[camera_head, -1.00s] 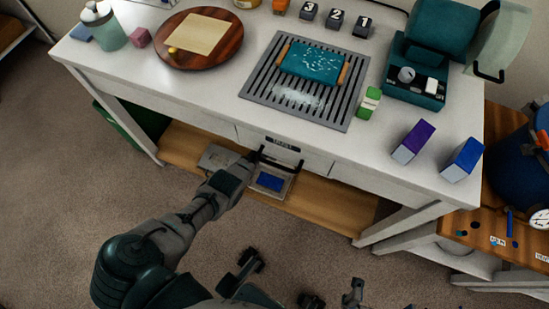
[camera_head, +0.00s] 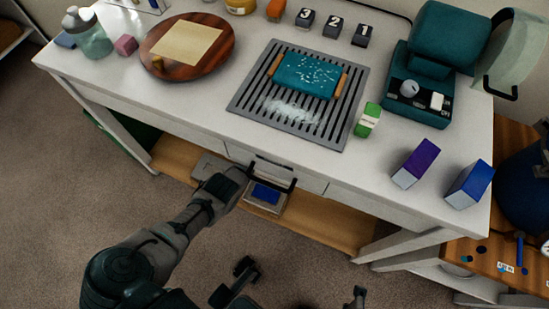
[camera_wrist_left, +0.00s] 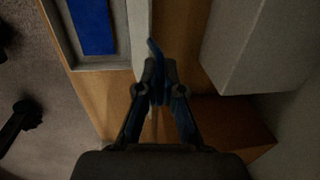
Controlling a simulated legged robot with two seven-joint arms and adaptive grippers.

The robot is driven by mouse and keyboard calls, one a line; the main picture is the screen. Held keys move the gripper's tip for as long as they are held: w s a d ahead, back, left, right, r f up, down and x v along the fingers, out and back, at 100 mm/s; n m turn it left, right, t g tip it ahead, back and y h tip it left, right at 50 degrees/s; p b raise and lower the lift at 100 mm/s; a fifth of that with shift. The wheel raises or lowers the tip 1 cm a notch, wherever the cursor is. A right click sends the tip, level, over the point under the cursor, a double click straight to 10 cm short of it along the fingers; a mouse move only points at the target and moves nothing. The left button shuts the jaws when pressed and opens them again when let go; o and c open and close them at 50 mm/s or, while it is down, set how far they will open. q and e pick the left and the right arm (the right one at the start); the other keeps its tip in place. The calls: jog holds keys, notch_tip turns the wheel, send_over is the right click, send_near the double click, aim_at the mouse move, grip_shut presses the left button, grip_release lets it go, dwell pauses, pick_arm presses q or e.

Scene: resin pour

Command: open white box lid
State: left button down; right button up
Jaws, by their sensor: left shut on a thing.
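The white box (camera_head: 264,207) sits on the lower wooden shelf, with a blue panel (camera_head: 265,193) showing inside its pale rim. In the left wrist view the blue panel (camera_wrist_left: 91,24) is at the upper left, with a pale edge strip (camera_wrist_left: 139,32) beside it. My left gripper (camera_wrist_left: 155,88) is closed at the near end of this strip, apparently on the lid's edge; the fingers hide the exact contact. In the head view the left arm reaches under the table front to the box.
A drawer with a dark handle (camera_head: 278,182) hangs just above the box. The white table (camera_head: 130,75) overhangs the shelf (camera_head: 320,225). A grey object (camera_head: 206,167) lies left of the box, partly behind my arm.

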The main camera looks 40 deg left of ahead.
pick_arm(q)
jog(key=c, duration=1.3)
grip_release()
jog(key=shift+r, duration=0.1)
jog(key=shift+s+d+r, duration=0.1)
jog(key=shift+s+r, duration=0.15)
jog(key=shift+r, duration=1.5)
jog(key=shift+s+r, duration=0.2)
jog(key=shift+r, duration=1.55)
